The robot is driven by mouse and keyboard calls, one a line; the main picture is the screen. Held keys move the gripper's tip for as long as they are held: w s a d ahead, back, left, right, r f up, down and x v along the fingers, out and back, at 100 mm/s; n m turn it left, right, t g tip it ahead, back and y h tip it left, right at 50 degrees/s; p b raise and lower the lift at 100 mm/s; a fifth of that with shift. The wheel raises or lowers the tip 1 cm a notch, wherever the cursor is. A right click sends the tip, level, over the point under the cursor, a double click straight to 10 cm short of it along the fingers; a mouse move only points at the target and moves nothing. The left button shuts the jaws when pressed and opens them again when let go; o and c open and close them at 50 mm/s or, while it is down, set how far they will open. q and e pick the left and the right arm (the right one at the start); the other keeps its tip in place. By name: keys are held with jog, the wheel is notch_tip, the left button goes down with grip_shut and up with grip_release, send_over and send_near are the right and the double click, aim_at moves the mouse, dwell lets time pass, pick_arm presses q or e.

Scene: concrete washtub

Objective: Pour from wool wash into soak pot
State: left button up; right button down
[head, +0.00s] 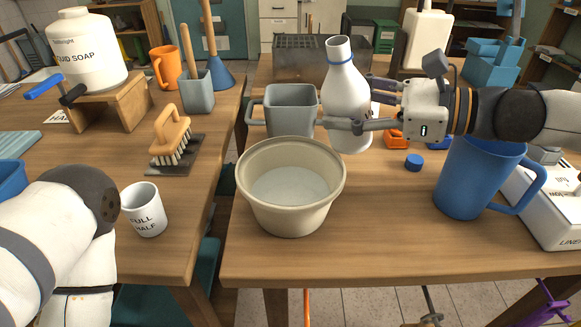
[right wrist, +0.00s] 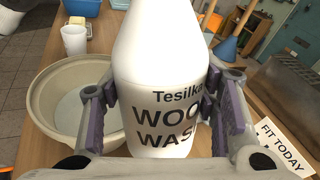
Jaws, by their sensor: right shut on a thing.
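The wool wash is a white bottle (head: 346,92) with an open neck and a blue ring, labelled "Tesilka WOOL WASH" in the right wrist view (right wrist: 165,75). My right gripper (head: 365,110) is shut around its body and holds it nearly upright. The bottle is behind and to the right of the soak pot. The soak pot (head: 290,215) is a wide cream tub on the right table, with pale grey liquid or floor visible inside. It also shows at the left in the right wrist view (right wrist: 45,85). My left gripper is not in view; only part of my left arm shows.
A grey pitcher (head: 291,108) stands right behind the pot. A blue jug (head: 478,178) stands to the right, with a small blue cap (head: 413,162) nearby. A brush (head: 170,135) and white cup (head: 143,208) are on the left table. The table front right of the pot is clear.

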jog(key=shift+w+d+r+m+y, duration=0.15)
jog(key=shift+r+m+y, duration=0.25)
jog(key=shift+r, duration=0.4)
jog(key=shift+r+b, duration=0.1)
jog(key=shift+b, duration=0.25)
jog(key=shift+r+p, duration=1.45)
jog(key=shift+r, duration=1.55)
jog(key=shift+f+m+y+b, duration=0.3)
jog(key=shift+f+m, duration=0.1)
jog(key=shift+f, duration=0.05)
jog(key=shift+f+m+y, duration=0.15)
jog(key=shift+m+y, duration=0.15)
jog(key=shift+m, duration=0.1)
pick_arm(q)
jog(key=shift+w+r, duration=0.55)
pick_arm(e)
jog(key=shift+r, duration=0.4)
